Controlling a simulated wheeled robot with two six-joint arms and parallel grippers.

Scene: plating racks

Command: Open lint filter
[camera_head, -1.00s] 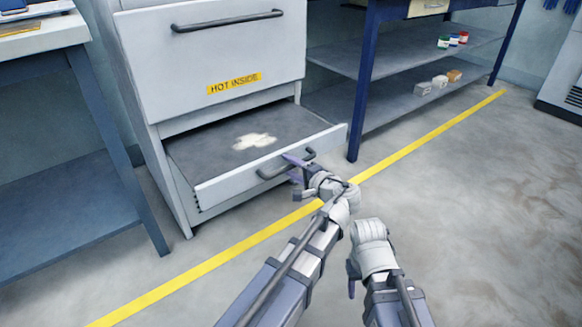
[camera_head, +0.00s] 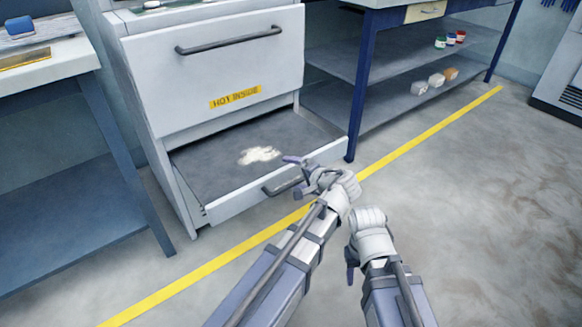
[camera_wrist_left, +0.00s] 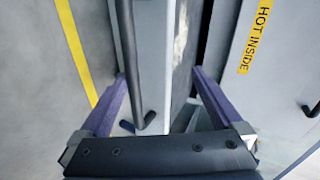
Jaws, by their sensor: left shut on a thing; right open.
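The lint filter (camera_head: 232,204) is a drawer at the bottom of the grey machine, pulled partly out. A pale patch of lint (camera_head: 260,155) lies on its dark screen. Its front panel has a dark bar handle (camera_head: 277,190). My left gripper (camera_head: 300,174) is at the handle's right end, by the panel's top edge. In the left wrist view, the panel and handle (camera_wrist_left: 131,65) lie between its purple fingers (camera_wrist_left: 160,88), shut on the filter; the exact contact is unclear. My right gripper (camera_head: 352,265) is open and empty, low over the floor.
The machine's door (camera_head: 215,70) labelled HOT INSIDE is closed above the filter. A blue-legged shelf unit (camera_head: 362,85) stands close to the right, a bench (camera_head: 75,210) to the left. A yellow floor line (camera_head: 220,260) runs past; floor to the right is clear.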

